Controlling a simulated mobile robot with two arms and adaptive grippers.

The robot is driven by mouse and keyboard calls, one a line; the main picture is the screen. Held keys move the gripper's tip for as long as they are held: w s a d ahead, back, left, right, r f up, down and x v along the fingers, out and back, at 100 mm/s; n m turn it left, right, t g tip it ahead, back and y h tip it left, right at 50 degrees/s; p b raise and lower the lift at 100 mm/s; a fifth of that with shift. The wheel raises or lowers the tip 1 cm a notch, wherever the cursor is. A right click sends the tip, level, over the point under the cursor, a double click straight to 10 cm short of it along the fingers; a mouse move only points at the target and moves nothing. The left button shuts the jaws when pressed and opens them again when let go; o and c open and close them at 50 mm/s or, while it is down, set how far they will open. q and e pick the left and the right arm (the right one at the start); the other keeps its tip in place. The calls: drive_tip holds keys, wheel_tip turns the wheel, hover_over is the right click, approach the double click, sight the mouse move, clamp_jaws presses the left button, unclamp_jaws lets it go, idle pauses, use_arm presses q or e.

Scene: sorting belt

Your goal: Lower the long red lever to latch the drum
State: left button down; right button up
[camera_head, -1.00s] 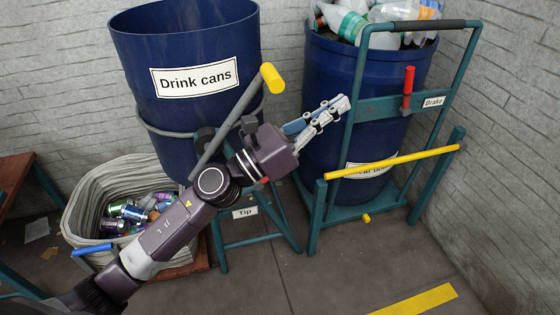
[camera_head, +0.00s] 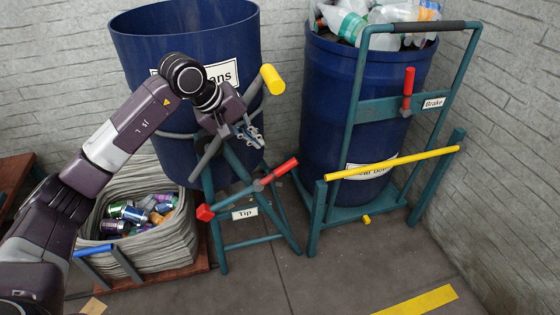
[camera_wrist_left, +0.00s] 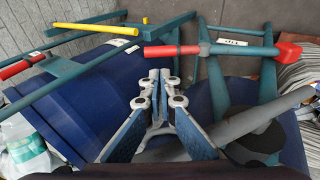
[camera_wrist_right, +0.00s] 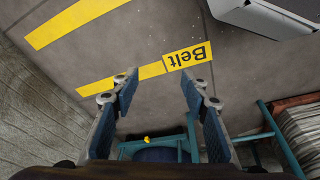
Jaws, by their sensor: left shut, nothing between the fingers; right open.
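The long red lever (camera_head: 282,170) is a bar on the front of the teal "Tip" stand, with a red grip at its upper right end and a red block (camera_head: 205,212) at its lower left end. It slants across a grey pivot. In the left wrist view the lever (camera_wrist_left: 172,50) lies beyond the fingertips. The blue "Drink cans" drum (camera_head: 135,50) stands upright in the stand. My left gripper (camera_head: 250,136) is shut and empty in front of the drum, above the lever and apart from it. My right gripper (camera_wrist_right: 158,88) is open and empty above the floor.
A grey lever with a yellow grip (camera_head: 272,78) rises beside the drum. A bottle drum (camera_head: 335,85) stands right on a teal trolley with a yellow bar (camera_head: 395,162) and a short red brake lever (camera_head: 408,82). A woven basket (camera_head: 165,250) of cans stands left. The front floor is clear.

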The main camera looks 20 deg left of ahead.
sight(285, 165)
use_arm(q)
drive_tip(key=shift+f, duration=0.1)
drive_tip(key=b+x, duration=0.1)
drive_tip(key=x, duration=1.1)
drive_tip(key=shift+w+d+f, duration=0.4)
drive_tip(key=shift+w+f, duration=0.1)
drive_tip(key=shift+f, duration=0.2)
use_arm(e)
drive_tip(key=shift+r, duration=2.5)
use_arm(q)
drive_tip(key=shift+w+d, duration=0.1)
